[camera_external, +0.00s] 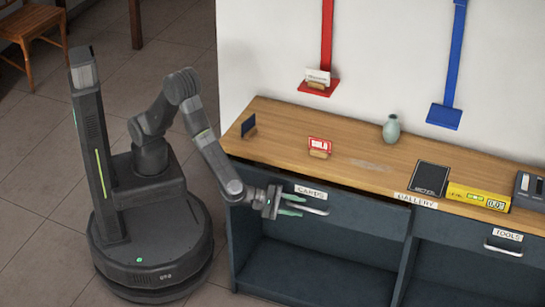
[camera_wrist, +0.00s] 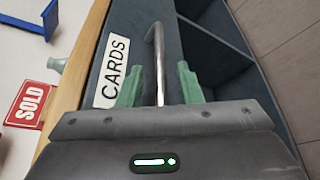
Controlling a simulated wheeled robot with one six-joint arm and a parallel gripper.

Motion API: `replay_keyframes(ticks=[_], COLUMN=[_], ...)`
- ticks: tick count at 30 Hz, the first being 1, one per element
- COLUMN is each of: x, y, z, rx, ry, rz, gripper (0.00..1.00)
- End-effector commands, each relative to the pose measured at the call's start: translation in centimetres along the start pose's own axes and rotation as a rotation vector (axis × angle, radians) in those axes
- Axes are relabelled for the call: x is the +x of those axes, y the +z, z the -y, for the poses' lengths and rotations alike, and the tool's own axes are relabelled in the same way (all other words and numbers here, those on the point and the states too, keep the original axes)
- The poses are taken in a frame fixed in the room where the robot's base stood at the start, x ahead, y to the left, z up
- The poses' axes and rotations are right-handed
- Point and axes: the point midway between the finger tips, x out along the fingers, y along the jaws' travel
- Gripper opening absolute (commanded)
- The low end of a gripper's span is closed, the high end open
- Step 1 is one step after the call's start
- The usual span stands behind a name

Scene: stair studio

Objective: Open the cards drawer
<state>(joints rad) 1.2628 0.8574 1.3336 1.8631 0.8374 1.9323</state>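The cards drawer (camera_external: 352,212) is a dark blue-grey front under the left part of the wooden counter, with a white CARDS label (camera_external: 311,191) and a metal bar handle (camera_external: 314,209). A thin dark gap shows above the front; the drawer looks shut or nearly so. My gripper (camera_external: 297,204) is at the handle, its green fingers pointing toward the right. In the wrist view, the handle (camera_wrist: 159,55) runs between the two spread fingers of my gripper (camera_wrist: 160,85), with space visible on both sides. The CARDS label (camera_wrist: 112,70) shows to the left of it.
Open shelf space (camera_external: 315,272) lies below the drawer. The counter (camera_external: 270,123) holds a red sign (camera_external: 319,147), a vase (camera_external: 391,129), a black box (camera_external: 430,178) and a yellow box (camera_external: 478,197). A TOOLS drawer (camera_external: 470,235) is at right. Floor in front of the shelves is partly out of view.

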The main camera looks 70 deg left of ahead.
Motion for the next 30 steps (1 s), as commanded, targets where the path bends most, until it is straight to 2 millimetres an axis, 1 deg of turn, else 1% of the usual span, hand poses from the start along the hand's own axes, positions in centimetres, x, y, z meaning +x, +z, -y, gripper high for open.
replay_keyframes(ticks=[5,6,10,11,18,22,26,30], x=[0.0,0.0,0.0,0.0,-0.1,-0.3,-1.0,-1.9], y=[0.0,0.0,0.0,0.0,0.1,0.7,2.2,4.4], z=[0.0,0.0,0.0,0.0,0.0,0.3,1.2,2.7], rx=[0.0,0.0,0.0,0.0,0.0,-0.001,0.001,0.002], ry=[0.0,0.0,0.0,0.0,0.0,-0.001,-0.002,-0.003], rz=[0.0,0.0,0.0,0.0,0.0,0.0,0.001,0.002], gripper=[0.32,0.29,0.03,0.0,0.0,0.0,0.0,0.0])
